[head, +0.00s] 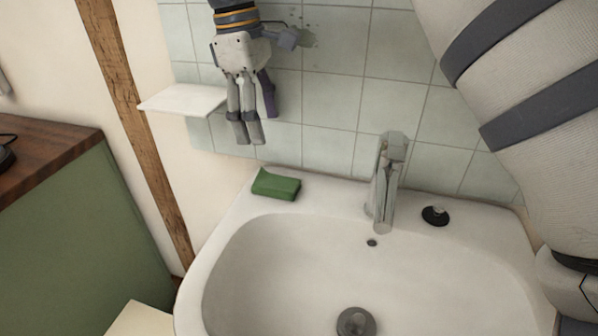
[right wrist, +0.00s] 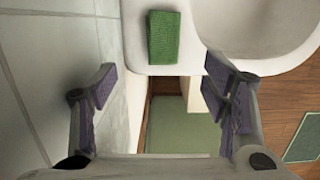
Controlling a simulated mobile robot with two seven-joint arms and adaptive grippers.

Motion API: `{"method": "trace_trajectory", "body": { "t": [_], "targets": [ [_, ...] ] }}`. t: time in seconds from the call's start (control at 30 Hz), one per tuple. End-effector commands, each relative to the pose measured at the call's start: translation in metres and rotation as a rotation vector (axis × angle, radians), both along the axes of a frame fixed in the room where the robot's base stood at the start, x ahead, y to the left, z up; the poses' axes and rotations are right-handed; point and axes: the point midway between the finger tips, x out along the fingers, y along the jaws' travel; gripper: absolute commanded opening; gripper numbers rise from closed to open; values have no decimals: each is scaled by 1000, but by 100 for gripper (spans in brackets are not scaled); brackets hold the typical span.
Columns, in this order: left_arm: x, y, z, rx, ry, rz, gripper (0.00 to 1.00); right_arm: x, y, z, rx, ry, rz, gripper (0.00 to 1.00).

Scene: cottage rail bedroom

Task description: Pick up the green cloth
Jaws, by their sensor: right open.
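The green cloth (head: 276,184), a small folded block, lies on the back left corner of the white sink (head: 228,228), against the tiled wall. My right gripper (head: 254,122) hangs fingers-down above and slightly left of the cloth, in front of the tiles, and is empty. In the right wrist view the cloth (right wrist: 163,37) lies ahead of the open fingers (right wrist: 157,76), in line with the gap between them and apart from both. The fingers are spread wider than the cloth. My left gripper is not in view.
A chrome tap (head: 386,180) stands right of the cloth, with a dark round plug (head: 435,215) beyond it. A small white shelf (head: 183,99) juts from the wall beside my right gripper. A green cabinet with a wooden top (head: 50,155) stands at left.

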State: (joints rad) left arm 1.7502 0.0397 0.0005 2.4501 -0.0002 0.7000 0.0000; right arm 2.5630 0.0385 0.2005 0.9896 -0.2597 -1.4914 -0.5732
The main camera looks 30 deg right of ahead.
Motion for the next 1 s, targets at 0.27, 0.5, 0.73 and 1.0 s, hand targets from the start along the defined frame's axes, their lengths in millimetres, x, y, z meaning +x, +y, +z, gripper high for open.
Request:
{"method": "trace_trajectory", "body": {
  "t": [0.27, 0.5, 0.73, 1.0],
  "targets": [
    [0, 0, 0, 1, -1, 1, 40, -5, -5, -42, 3, -1, -6, 68],
    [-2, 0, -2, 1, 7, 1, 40, -11, -8, -77, 3, -1, -6, 68],
    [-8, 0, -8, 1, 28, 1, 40, -19, -12, -116, 3, -3, -6, 68],
    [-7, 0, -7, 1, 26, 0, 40, -19, -12, -116, 2, -9, -6, 62]
  ]
}}
